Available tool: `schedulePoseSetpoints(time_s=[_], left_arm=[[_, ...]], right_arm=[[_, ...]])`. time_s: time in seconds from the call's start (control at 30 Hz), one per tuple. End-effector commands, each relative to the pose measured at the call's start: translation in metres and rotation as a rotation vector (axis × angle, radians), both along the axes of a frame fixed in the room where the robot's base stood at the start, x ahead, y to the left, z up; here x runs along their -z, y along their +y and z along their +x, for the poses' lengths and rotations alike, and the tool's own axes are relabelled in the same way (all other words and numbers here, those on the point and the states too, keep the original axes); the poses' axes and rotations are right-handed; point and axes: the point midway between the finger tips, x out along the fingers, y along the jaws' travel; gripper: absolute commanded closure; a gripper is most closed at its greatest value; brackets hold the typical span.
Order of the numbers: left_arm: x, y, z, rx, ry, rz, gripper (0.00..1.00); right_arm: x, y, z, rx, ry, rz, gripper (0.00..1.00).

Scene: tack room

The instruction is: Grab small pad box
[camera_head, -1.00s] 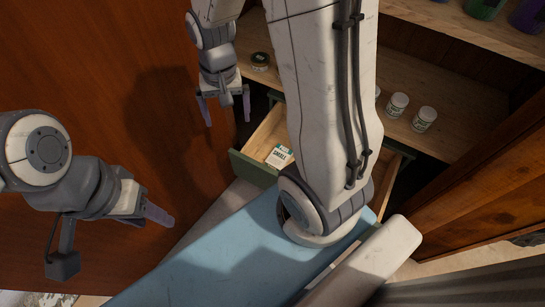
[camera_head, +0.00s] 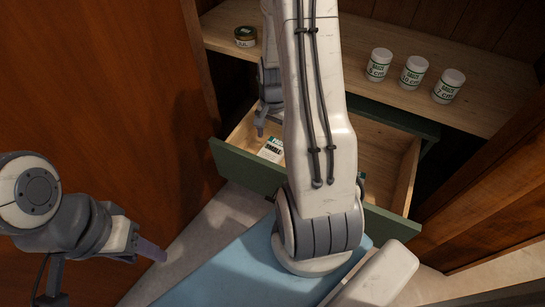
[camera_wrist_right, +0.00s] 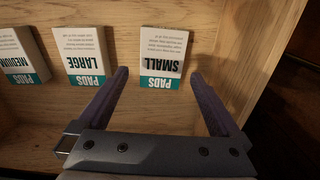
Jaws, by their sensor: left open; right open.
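The small pad box (camera_head: 271,148), white with a teal end, lies in the left part of an open green-fronted drawer (camera_head: 247,168). The right wrist view shows its upside-down "SMALL" label (camera_wrist_right: 164,52). My right gripper (camera_wrist_right: 160,76) is open and empty, with its fingertips to either side of the box's near teal end in that view. Whether they reach down to its height is unclear. In the head view my right arm hides most of this gripper. My left gripper (camera_head: 150,250) is open, outside the drawer at the lower left.
A large pad box (camera_wrist_right: 86,56) and a medium pad box (camera_wrist_right: 25,56) lie beside it in the drawer. The drawer side wall (camera_wrist_right: 250,70) is close to my right finger. A shelf (camera_head: 340,50) above holds a round tin (camera_head: 245,36) and white jars (camera_head: 414,72).

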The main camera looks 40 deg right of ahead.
Motion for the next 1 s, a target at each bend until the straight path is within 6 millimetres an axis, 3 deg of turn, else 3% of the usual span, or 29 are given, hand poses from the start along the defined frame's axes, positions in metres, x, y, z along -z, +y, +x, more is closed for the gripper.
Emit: schedulePoseSetpoints(time_s=[0.03,0.23,0.53,0.8,0.83,1.0], left_arm=[[0.008,0.000,0.000,0.000,0.000,0.000,0.50],[0.016,0.000,0.000,0.000,0.000,0.000,0.50],[0.050,0.000,0.000,0.000,0.000,0.000,0.50],[0.050,0.000,0.000,0.000,0.000,0.000,0.50],[0.050,0.000,0.000,0.000,0.000,0.000,0.50],[0.050,0.000,0.000,0.000,0.000,0.000,0.50]], right_arm=[[0.010,0.000,0.000,-0.001,0.001,0.001,0.00],[0.022,0.001,0.001,-0.002,0.000,0.001,0.00],[0.061,0.001,0.003,-0.002,0.000,0.000,0.00],[0.063,0.001,0.003,-0.002,0.000,0.000,0.00],[0.063,0.001,0.003,-0.002,0.000,0.000,0.04],[0.063,0.001,0.003,-0.002,0.000,0.000,0.69]])
